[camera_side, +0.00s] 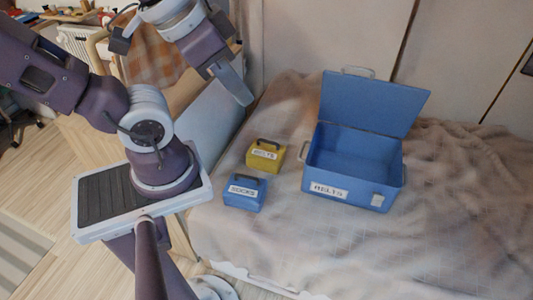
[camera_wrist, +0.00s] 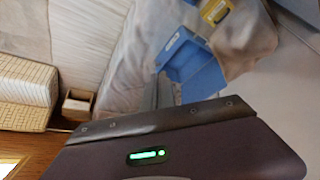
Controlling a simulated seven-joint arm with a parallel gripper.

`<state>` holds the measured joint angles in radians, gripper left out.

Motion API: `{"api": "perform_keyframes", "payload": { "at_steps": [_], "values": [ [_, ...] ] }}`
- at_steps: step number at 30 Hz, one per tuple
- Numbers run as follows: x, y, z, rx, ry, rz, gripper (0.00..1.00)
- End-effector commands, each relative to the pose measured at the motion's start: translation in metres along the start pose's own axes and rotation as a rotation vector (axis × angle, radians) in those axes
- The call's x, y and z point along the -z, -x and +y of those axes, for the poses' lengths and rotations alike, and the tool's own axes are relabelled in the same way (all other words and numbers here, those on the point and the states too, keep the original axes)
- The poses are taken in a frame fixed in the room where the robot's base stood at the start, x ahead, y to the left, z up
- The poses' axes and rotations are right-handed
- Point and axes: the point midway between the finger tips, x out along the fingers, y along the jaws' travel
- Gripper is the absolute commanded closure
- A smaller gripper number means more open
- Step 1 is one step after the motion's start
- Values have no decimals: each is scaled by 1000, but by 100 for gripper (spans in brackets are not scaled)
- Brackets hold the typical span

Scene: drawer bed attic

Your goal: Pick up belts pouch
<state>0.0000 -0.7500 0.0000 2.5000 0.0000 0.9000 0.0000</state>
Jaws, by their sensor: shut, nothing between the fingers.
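The belts pouch (camera_side: 262,159) is a small yellow box-shaped pouch with a dark handle and a white "BELTS" label. It stands upright on the bed, left of a large blue box. A yellow pouch with a label also shows at the top of the wrist view (camera_wrist: 216,12). My gripper (camera_side: 241,90) is shut and empty. It is raised and appears above and left of the belts pouch in the side view, well apart from it. In the wrist view my wrist housing covers much of the lower part.
A blue "SOCKS" pouch (camera_side: 245,194) stands just in front of the belts pouch. The large blue box (camera_side: 350,187) has its lid (camera_side: 372,103) open and looks empty. The bed blanket (camera_side: 445,215) is clear at right. A wall (camera_side: 330,35) stands behind the bed.

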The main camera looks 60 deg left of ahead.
Motion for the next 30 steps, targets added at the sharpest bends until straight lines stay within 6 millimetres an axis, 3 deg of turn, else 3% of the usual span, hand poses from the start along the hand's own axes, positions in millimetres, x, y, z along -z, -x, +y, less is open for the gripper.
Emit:
{"api": "perform_keyframes", "payload": {
  "at_steps": [12, 15, 24, 26, 29, 30],
  "values": [
    [0, 0, 0, 0, 0, 0, 100],
    [0, 0, 0, 0, 0, 0, 82],
    [1, -1, 0, -2, -1, -1, 82],
    [12, -6, 2, -12, -4, -5, 82],
    [53, -33, 5, -48, -11, -12, 82],
    [75, -52, 4, -57, -13, -10, 82]
  ]
}}
